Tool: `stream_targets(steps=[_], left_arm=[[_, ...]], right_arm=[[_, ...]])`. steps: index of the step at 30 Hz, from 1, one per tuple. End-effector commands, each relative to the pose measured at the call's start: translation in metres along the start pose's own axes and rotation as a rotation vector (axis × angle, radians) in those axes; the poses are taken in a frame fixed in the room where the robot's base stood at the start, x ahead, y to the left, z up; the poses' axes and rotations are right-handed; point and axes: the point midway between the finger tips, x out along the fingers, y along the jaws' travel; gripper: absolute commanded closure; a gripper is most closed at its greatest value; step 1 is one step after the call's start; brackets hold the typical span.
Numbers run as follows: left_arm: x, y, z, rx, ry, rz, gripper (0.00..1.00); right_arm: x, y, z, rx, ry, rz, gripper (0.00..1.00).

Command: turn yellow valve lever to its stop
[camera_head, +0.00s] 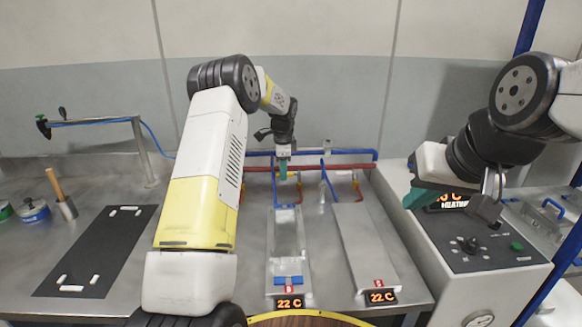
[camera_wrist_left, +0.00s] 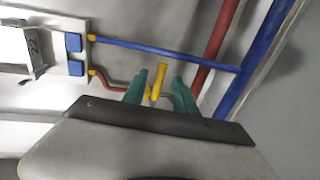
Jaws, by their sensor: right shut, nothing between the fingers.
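The yellow valve lever (camera_wrist_left: 160,77) shows in the left wrist view, on the pipework between the two teal fingers of my left gripper (camera_wrist_left: 160,92). Gaps show on both sides of the lever, so the fingers stand apart around it without visibly gripping it. In the head view my left gripper (camera_head: 283,172) points down at the pipes behind the left metal plate, and the lever there is mostly hidden by it. My right gripper (camera_head: 420,197) is shut and empty, held above the control box at the right.
Red and blue pipes (camera_head: 340,154) run along the back of the bench. Two metal plates (camera_head: 362,240) with 22 C displays (camera_head: 290,302) lie in front of them. A control box (camera_head: 485,250) stands at right. A black mat (camera_head: 95,250) lies at left.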

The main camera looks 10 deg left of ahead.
Motion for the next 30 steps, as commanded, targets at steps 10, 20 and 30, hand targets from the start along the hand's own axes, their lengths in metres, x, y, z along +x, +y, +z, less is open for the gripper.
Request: stream_targets(steps=[10, 20, 30], left_arm=[[-0.0003, 0.0001, 0.0001, 0.0, 0.0, 0.0, 1.0], [-0.0005, -0.0001, 0.0001, 0.0, 0.0, 0.0, 1.0], [-0.0006, -0.0002, 0.0, 0.0, 0.0, 0.0, 1.0]], right_arm=[[0.0, 0.0, 0.0, 0.0, 0.0, 0.0, 1.0], [0.0, 0.0, 0.0, 0.0, 0.0, 0.0, 1.0], [0.0, 0.0, 0.0, 0.0, 0.0, 0.0, 1.0]])
